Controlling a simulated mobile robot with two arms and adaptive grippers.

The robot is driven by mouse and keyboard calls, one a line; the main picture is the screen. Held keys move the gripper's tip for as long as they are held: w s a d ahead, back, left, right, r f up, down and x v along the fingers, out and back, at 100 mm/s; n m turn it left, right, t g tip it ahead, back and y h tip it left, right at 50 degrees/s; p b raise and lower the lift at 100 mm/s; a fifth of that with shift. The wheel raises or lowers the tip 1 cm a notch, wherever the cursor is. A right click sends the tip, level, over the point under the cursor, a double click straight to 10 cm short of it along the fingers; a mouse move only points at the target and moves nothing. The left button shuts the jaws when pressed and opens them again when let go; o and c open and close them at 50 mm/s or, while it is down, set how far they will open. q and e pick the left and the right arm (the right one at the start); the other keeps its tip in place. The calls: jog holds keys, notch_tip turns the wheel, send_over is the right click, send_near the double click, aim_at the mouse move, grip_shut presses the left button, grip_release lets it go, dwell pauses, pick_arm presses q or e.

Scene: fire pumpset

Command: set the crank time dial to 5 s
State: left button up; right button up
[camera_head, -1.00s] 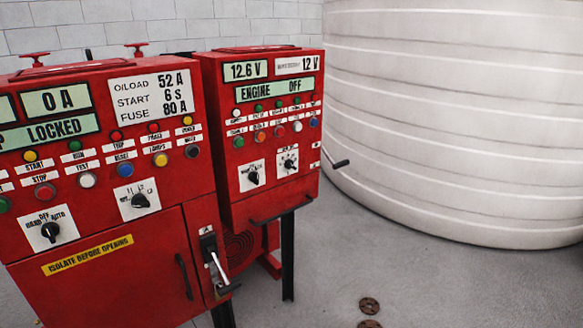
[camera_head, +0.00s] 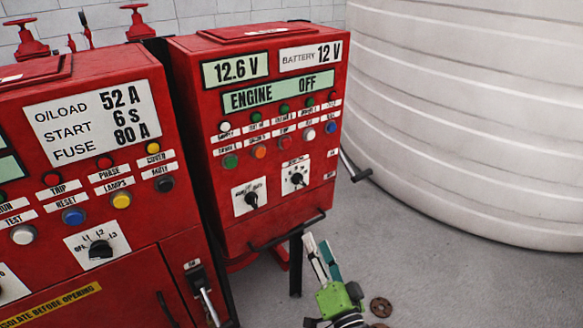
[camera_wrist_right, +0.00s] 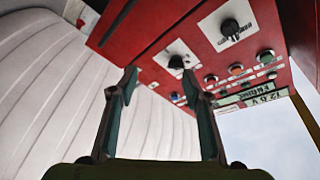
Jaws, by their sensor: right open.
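The red engine panel (camera_head: 255,140) carries two black dials on white plates low on its front. The right dial (camera_head: 296,178) has marks around it and is probably the crank time dial; its lettering is too small to read. The left dial (camera_head: 250,198) sits beside it. My right gripper (camera_head: 317,240) is open and empty, below and to the right of the dials, apart from them. In the right wrist view the panel is upside down, and the right dial (camera_wrist_right: 176,62) appears between the open fingertips (camera_wrist_right: 160,71). My left gripper is out of view.
A bar handle (camera_head: 287,231) runs under the panel, and a crank lever (camera_head: 356,172) sticks out at its right side. Another red cabinet (camera_head: 130,190) stands left. A large white tank (camera_head: 470,110) fills the right. Grey floor (camera_head: 450,285) lies open before it.

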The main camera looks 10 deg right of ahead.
notch_tip(320, 180, up, 5)
jog(key=w+t, duration=0.1)
jog(key=p, duration=0.2)
send_near(299, 181)
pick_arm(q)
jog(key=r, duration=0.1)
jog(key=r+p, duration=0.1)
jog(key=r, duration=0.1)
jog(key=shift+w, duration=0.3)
pick_arm(e)
jog(key=shift+m, duration=0.3)
jog(key=x, duration=0.3)
jog(key=f+x, duration=0.1)
jog(key=x, duration=0.5)
jog(key=shift+w+d+f, duration=0.35)
jog(key=shift+d+f, duration=0.05)
jog(key=shift+c, duration=1)
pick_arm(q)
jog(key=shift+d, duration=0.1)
pick_arm(e)
jog(key=c, duration=0.9)
